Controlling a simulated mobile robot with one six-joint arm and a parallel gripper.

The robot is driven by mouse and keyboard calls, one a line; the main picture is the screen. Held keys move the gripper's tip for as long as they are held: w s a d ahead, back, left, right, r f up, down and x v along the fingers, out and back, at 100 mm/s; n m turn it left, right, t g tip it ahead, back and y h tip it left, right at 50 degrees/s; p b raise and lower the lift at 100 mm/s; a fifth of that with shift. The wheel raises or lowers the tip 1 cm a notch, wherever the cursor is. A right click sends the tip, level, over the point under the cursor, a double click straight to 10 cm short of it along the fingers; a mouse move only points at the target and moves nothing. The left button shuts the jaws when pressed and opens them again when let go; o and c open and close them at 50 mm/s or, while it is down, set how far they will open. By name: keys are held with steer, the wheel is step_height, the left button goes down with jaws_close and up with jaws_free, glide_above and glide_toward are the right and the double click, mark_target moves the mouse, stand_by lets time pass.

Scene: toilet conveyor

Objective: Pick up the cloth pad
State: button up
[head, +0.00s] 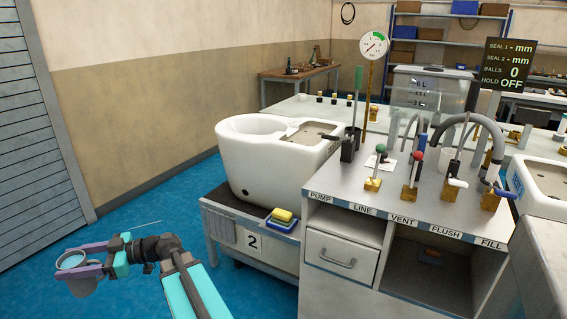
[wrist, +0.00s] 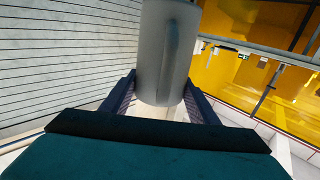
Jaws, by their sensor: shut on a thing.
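My gripper (head: 88,268) is shut on a grey cup (head: 84,287), held in the air at the lower left of the head view. In the wrist view the grey cup (wrist: 165,55) stands between the two fingers (wrist: 163,98). A small yellow pad (head: 283,214) lies on a blue pad or shallow tray (head: 281,225), on the front edge of the grey cart, well right of my gripper and apart from it. I cannot tell from its look whether the yellow or the blue piece is cloth.
A white toilet bowl (head: 240,165) stands on the grey cart (head: 222,203). Blue floor (head: 125,212) is clear at the left.

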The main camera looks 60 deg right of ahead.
steer(key=w+d+r+m+t+h, duration=0.1)
steer(key=w+d+m+t+h, duration=0.25)
steer(key=d+h, duration=0.4)
steer(key=w+d+r+m+t+h, duration=0.1)
steer(key=w+d+m+t+h, duration=0.3)
steer(key=d, duration=0.6)
steer(key=s+d+r+m+g+h+b, duration=0.1)
steer(key=s+d+r+m+g+h, duration=0.2)
steer(key=d+m+h, duration=0.4)
steer(key=s+d+r+m+g+h+b, duration=0.1)
steer(key=s+d+m+g+h, duration=0.15)
steer(key=s+d+h, duration=0.55)
steer(key=s+d+r+m+g+h+b, duration=0.2)
steer(key=s+d+m+g, duration=0.3)
steer(key=d, duration=0.3)
steer(key=s+d+r+m+g+b, duration=0.1)
steer(key=s+g, duration=0.4)
steer(key=s, duration=0.6)
steer(key=s+d+r+m+g+b, duration=0.1)
steer(key=s+r+m+g+b, duration=0.2)
steer(key=s, duration=0.7)
steer(key=s+d+r+m+g+b, duration=0.2)
steer(key=s+m+g+b, duration=0.3)
steer(key=s+g, duration=0.4)
steer(key=s+r+m, duration=0.1)
steer(key=s, duration=0.1)
steer(key=shift+s+h, duration=0.3)
steer(key=shift+h, duration=0.05)
steer(key=shift+d+r, duration=0.1)
